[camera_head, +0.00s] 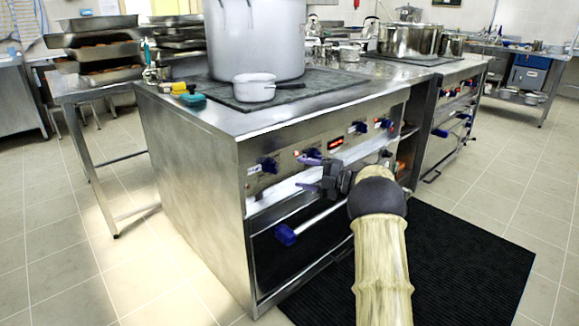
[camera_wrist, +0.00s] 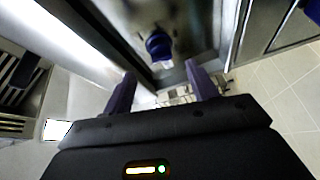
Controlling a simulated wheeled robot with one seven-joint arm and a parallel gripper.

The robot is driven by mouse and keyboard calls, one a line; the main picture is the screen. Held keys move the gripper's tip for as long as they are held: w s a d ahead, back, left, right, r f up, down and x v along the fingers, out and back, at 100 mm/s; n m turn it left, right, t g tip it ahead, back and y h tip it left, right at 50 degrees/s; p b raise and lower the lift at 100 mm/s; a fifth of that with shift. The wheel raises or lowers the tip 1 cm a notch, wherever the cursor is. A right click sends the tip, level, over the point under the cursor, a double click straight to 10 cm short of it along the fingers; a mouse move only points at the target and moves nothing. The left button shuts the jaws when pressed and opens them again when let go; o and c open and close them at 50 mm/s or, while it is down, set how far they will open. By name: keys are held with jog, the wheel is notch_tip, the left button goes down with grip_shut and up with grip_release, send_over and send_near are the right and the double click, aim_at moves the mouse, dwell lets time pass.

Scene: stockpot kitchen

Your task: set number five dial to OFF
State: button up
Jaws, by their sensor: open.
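The stove's front panel (camera_head: 338,142) carries several blue dials in a row. One dial (camera_head: 268,165) is near its left end, and others (camera_head: 360,127) are farther right. I cannot read which is number five or its OFF mark. My gripper (camera_head: 303,172) is open and empty in front of the panel, right of the leftmost dial; its purple fingers point left. In the wrist view a blue dial (camera_wrist: 158,45) lies ahead of the gap between the open fingers (camera_wrist: 161,80), apart from both. I cannot tell for sure which dial this is.
A big stockpot (camera_head: 256,40) and a small white pan (camera_head: 254,88) stand on the stovetop. An oven handle with a blue end (camera_head: 286,235) juts out below the panel. A black mat (camera_head: 460,262) lies on the floor in front.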

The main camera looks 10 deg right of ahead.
jog(key=p+v, duration=0.2)
jog(key=v, duration=0.7)
jog(key=shift+d, duration=0.1)
jog(key=w+a+r+m+t+h+p, duration=0.2)
jog(key=w+r+m+t+h, duration=0.2)
jog(key=r+m+t+h, duration=0.4)
jog(key=s+a+f+m+g+h+p, duration=0.15)
jog(key=s+a+f+m+g, duration=0.35)
jog(key=s, duration=0.7)
jog(key=s+a+f+m+g+h+p, duration=0.1)
jog(key=s+a+f+m+g+h, duration=0.15)
jog(key=s+m+g, duration=0.75)
jog(key=s+a+f+m+h+p, duration=0.25)
jog(key=s+a+m, duration=0.2)
jog(key=s, duration=1.05)
notch_tip(320, 180, up, 37)
jog(key=p, duration=3.7)
jog(key=shift+s+a+g, duration=0.15)
jog(key=shift+a+g, duration=0.1)
jog(key=shift+g, duration=0.05)
